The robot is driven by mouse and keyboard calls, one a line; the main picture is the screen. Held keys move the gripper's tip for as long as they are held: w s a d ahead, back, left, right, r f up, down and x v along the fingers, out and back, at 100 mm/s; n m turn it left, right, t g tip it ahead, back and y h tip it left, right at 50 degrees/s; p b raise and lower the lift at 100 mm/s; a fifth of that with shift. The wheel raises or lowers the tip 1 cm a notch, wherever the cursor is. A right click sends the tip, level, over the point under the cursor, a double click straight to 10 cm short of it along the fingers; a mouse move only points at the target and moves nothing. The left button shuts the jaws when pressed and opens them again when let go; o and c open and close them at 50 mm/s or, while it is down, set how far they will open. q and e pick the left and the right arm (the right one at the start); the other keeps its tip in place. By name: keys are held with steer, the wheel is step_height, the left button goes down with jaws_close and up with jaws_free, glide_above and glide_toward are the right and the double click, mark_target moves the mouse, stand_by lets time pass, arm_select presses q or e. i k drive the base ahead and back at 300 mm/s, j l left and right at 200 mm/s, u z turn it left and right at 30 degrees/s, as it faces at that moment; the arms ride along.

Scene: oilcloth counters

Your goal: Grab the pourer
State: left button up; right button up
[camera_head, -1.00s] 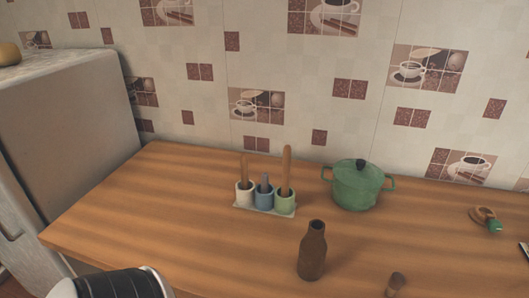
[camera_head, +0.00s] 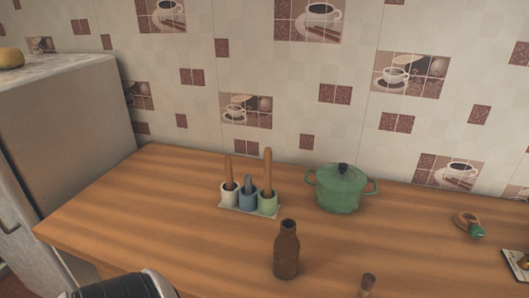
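No thing in view is plainly a pourer. A brown bottle-shaped vessel (camera_head: 287,250) with a narrow open neck stands upright near the front middle of the wooden counter (camera_head: 140,215). A small brown piece (camera_head: 367,284) stands to its right at the bottom edge, partly cut off. A small wooden and green item (camera_head: 469,225) lies at the right; its kind is hard to tell. A black and white part of my own arm shows at the lower left. Neither gripper is in view, and nothing is seen touching the vessel.
A caddy with three cups (camera_head: 249,198) holding utensils stands behind the vessel. A green lidded pot (camera_head: 340,188) stands to the caddy's right. A dark-edged board (camera_head: 518,262) enters at the right edge. A fridge (camera_head: 65,125) stands at the left. The counter's left part is clear.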

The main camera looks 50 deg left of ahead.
mark_target(248, 180)
steer(key=u, duration=0.45)
steer(key=l+u, duration=0.15)
steer(key=u, duration=0.8)
steer(key=l+u, duration=0.15)
steer(key=u, duration=0.3)
